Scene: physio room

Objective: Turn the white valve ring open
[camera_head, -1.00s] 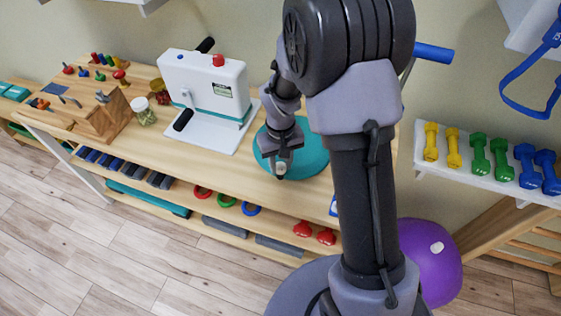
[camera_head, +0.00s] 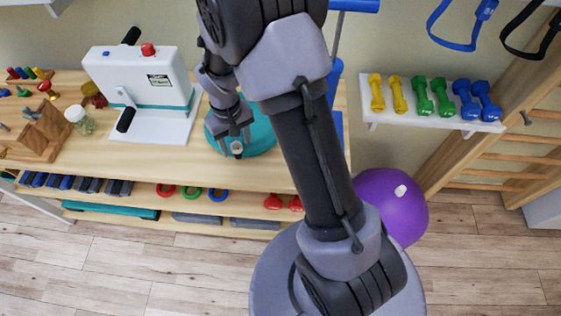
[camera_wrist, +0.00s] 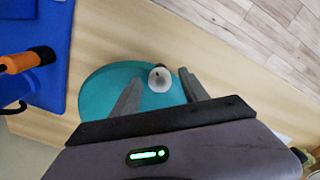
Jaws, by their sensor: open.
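The white valve ring (camera_wrist: 160,78) is a small round white piece with a dark centre, at the edge of a teal round cushion (camera_wrist: 95,88). In the head view the ring (camera_head: 237,149) shows as a pale spot below my gripper, and the cushion (camera_head: 262,135) lies on the wooden bench. My gripper (camera_wrist: 161,84) is open, with one grey finger on each side of the ring in the wrist view. A gap shows between the ring and the left finger; whether the right finger touches it I cannot tell. My fingers hide part of the cushion.
A white machine with a crank (camera_head: 140,85) stands left of the cushion. In the wrist view a blue mat (camera_wrist: 52,85) and an orange-handled item (camera_wrist: 25,60) lie at left. A dumbbell shelf (camera_head: 430,120) and purple ball (camera_head: 390,205) are at right. The bench front edge is close.

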